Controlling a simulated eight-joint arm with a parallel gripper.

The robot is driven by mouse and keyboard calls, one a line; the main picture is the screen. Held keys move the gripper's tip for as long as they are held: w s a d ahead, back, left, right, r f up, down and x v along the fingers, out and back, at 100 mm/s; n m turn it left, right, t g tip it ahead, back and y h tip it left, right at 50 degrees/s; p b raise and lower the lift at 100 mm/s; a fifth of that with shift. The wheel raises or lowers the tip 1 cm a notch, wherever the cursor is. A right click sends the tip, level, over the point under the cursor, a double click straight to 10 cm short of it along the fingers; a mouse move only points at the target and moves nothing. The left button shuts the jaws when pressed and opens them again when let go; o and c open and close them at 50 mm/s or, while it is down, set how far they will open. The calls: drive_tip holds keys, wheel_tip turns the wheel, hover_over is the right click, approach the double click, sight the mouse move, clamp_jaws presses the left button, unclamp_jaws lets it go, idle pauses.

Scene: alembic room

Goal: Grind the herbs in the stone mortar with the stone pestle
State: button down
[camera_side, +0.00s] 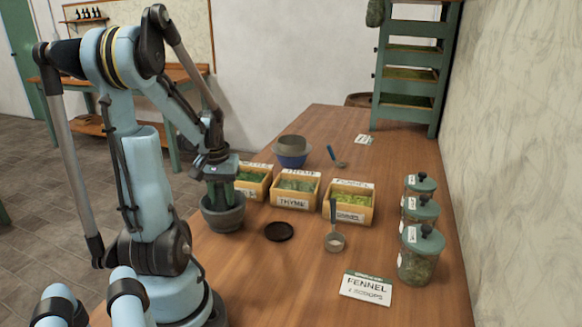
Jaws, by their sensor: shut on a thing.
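The stone mortar (222,216) is a dark grey bowl on the wooden table, just right of my arm's base. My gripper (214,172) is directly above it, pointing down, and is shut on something. The held thing reaches down into the mortar's mouth; by its place it looks like the stone pestle, but my gripper and the bowl's rim hide most of it. The herbs inside the mortar cannot be seen from this side.
Labelled wooden herb boxes (295,203) stand in a row behind and right of the mortar. The front middle is clear.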

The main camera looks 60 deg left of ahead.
drive_tip(key=shift+s+a+f, duration=0.1)
drive_tip(key=shift+s+a, duration=0.2)
drive_tip(key=shift+s, duration=0.1)
drive_tip(key=shift+d, duration=0.6)
drive_tip(key=shift+w, duration=0.1)
drive_tip(key=shift+r, duration=0.2)
drive_tip(key=shift+r, duration=4.25)
